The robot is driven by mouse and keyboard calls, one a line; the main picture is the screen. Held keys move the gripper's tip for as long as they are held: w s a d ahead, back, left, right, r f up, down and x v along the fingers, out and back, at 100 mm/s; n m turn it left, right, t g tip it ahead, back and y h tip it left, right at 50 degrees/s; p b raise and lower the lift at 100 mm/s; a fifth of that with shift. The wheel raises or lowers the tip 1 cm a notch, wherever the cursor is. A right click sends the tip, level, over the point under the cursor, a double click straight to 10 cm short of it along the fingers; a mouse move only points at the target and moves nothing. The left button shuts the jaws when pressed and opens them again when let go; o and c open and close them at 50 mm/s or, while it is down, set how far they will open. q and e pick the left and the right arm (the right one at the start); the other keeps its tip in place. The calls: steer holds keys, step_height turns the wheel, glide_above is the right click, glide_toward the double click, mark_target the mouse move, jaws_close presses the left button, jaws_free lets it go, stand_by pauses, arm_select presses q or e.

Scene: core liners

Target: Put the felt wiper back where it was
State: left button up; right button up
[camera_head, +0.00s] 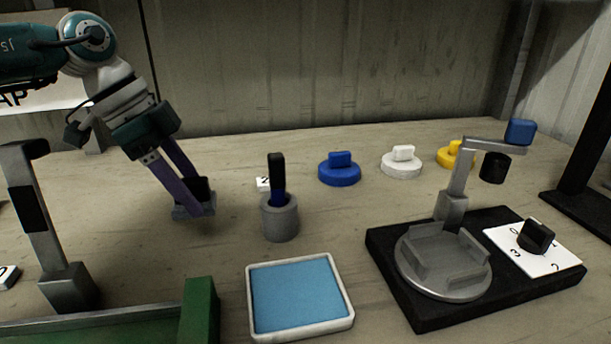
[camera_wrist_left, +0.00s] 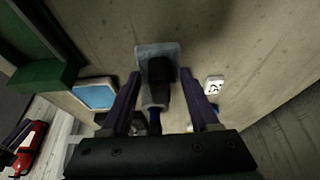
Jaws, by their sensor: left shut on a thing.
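The felt wiper looks like a grey block (camera_head: 180,212) with a black grip. In the left wrist view its pale grey plate (camera_wrist_left: 146,49) lies beyond the black grip. My left gripper (camera_head: 201,196) reaches down from the upper left with its purple fingers shut on the black grip; it also shows in the left wrist view (camera_wrist_left: 160,78). The fingers partly cover the wiper. The wiper is at or close above the table, left of the grey pot; I cannot tell whether it touches.
The grey pot (camera_head: 280,219) holds a black-and-blue handle. A white-rimmed blue pad (camera_head: 300,297) lies in front. Blue, white (camera_head: 402,168) and yellow knobbed discs stand behind. A black-based stand (camera_head: 430,313) is at right, a grey post (camera_head: 68,287) and green-edged tray (camera_head: 199,312) at left.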

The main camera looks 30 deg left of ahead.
arm_select(q)
steer(key=shift+f+b, duration=0.5)
steer(key=shift+f, duration=1.65)
steer(key=shift+f, duration=0.15)
steer(key=o, duration=1.3)
steer(key=shift+p+v, duration=0.9)
steer(key=shift+v, duration=5.3)
steer(key=shift+w+d, duration=0.1)
steer(key=shift+d, duration=0.05)
